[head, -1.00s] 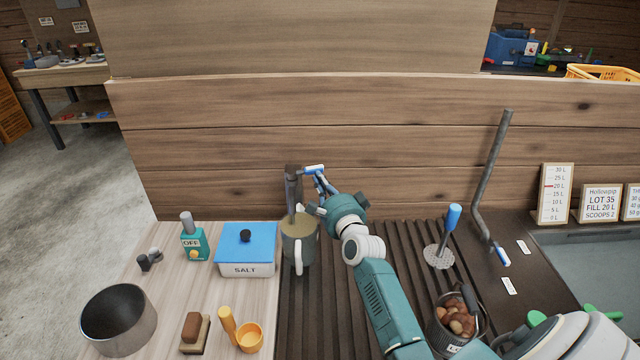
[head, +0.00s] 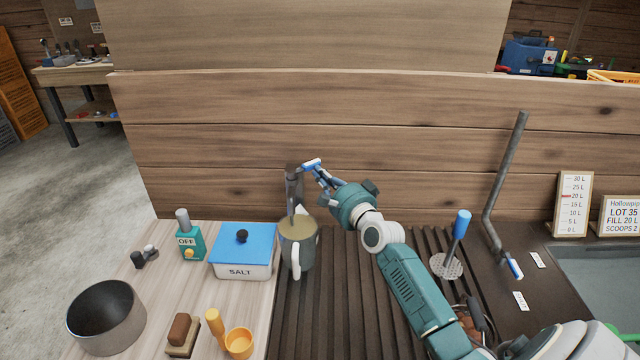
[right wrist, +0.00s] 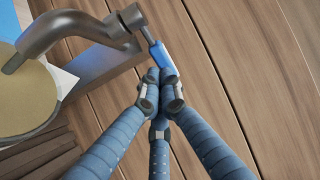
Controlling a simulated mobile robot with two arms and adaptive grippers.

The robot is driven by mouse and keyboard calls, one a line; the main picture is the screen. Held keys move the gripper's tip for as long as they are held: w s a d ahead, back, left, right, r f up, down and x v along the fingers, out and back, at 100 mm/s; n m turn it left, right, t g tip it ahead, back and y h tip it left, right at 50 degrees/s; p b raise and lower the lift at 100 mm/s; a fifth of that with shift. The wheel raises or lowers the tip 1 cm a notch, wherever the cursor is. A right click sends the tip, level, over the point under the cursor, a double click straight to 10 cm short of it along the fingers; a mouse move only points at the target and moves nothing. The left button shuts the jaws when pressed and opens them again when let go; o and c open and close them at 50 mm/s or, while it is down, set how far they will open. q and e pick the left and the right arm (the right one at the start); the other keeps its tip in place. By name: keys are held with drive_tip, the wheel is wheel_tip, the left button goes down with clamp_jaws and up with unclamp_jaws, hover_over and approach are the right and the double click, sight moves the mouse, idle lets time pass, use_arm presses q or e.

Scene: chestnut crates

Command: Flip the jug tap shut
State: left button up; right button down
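The jug tap (head: 292,190) is a dark metal spout at the back board, with a blue and white lever (head: 312,163) at its top. The lever also shows in the right wrist view (right wrist: 162,57). A grey jug (head: 299,248) with a pale handle stands under the spout, with tan contents close to its rim. My right gripper (head: 318,171) is at the lever, its fingers together. In the right wrist view the fingertips (right wrist: 161,82) meet at the lever's near end; whether they pinch it is unclear. My left gripper is not in view.
A blue-lidded salt box (head: 243,252), a green OFF bottle (head: 189,241), a metal pot (head: 106,318), a brush (head: 183,335) and an orange scoop (head: 238,343) stand left. My right arm crosses the slatted drainer (head: 335,310).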

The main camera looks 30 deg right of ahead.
sight(314, 164)
drive_tip(key=shift+w+d+r+b, duration=0.15)
drive_tip(key=shift+w+b, duration=0.15)
drive_tip(key=shift+w, duration=0.5)
drive_tip(key=shift+w+d+f+b, duration=0.15)
drive_tip(key=shift+w+b, duration=0.1)
drive_tip(key=shift+w, duration=0.6)
drive_tip(key=shift+w+d+r+b, duration=0.15)
drive_tip(key=shift+w+b, duration=0.15)
drive_tip(key=shift+w, duration=0.5)
drive_tip(key=shift+w+r, duration=0.1)
drive_tip(key=shift+s, duration=0.3)
drive_tip(key=s+a, duration=0.1)
drive_tip(key=s, duration=1)
drive_tip(key=shift+s+f, duration=0.25)
